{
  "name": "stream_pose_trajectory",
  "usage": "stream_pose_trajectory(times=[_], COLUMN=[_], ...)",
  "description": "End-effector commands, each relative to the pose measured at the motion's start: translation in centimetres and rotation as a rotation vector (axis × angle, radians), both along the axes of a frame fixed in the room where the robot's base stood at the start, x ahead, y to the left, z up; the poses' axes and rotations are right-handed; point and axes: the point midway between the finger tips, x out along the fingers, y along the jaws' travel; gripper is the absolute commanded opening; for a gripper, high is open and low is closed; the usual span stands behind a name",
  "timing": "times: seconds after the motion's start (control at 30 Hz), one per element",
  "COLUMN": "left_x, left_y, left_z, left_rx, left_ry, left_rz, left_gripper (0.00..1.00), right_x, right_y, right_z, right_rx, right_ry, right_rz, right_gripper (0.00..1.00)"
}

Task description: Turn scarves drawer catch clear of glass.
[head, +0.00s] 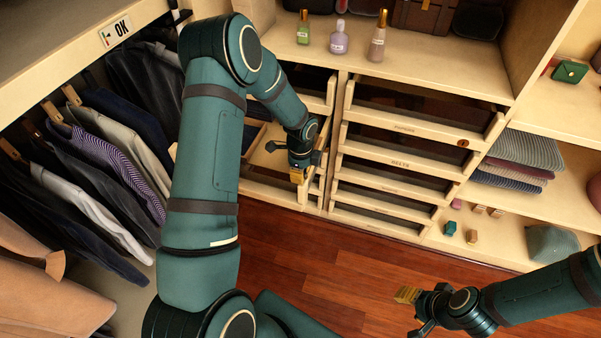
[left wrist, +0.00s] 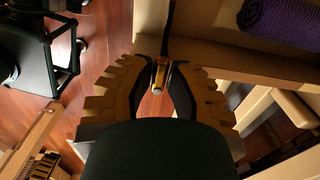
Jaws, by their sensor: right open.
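My left gripper (head: 298,176) is at the front of the left drawer stack. In the left wrist view its fingertips (left wrist: 160,68) close in from both sides on a small brass catch (left wrist: 159,74) with a grey end. The tips appear to touch it on both sides. In the head view the catch is hidden by the gripper. A purple knit roll (left wrist: 280,18) lies inside the pale drawer (left wrist: 228,62) beside the catch. I cannot read that drawer's label or make out its glass. My right gripper (head: 410,305) is open and empty above the floor at lower right.
A second drawer stack (head: 400,162) stands right of my left gripper, with a round reddish-brown piece (head: 463,142) on one front. Bottles (head: 338,38) stand on the counter above. Hanging clothes (head: 100,150) fill the left side. The wooden floor (head: 320,265) is clear.

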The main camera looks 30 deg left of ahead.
Motion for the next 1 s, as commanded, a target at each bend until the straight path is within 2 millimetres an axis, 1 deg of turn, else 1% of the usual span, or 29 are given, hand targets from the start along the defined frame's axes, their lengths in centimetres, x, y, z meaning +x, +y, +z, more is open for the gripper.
stream_pose_trajectory(times=[0.33, 0.53, 0.77, 1.0], left_x=[-0.03, -0.13, -0.38, -0.7], left_y=[-0.04, -0.11, -0.19, -0.45], left_z=[-0.03, -0.07, -0.12, -0.11], left_rx=[0.0, 0.0, 0.0, -0.001], left_ry=[0.001, 0.001, 0.0, 0.002], left_rz=[0.01, 0.071, 0.233, 0.459], left_gripper=[0.0, 0.0, 0.0, 0.0], right_x=[0.0, 0.02, 0.08, 0.15], right_y=[-0.01, -0.01, -0.02, -0.03], right_z=[-0.03, -0.18, -0.52, -0.89], right_rx=[0.0, 0.0, 0.0, -0.001], right_ry=[0.0, 0.0, -0.002, -0.004], right_rz=[0.0, 0.0, -0.001, 0.0], right_gripper=[0.47, 0.47, 0.47, 0.47])
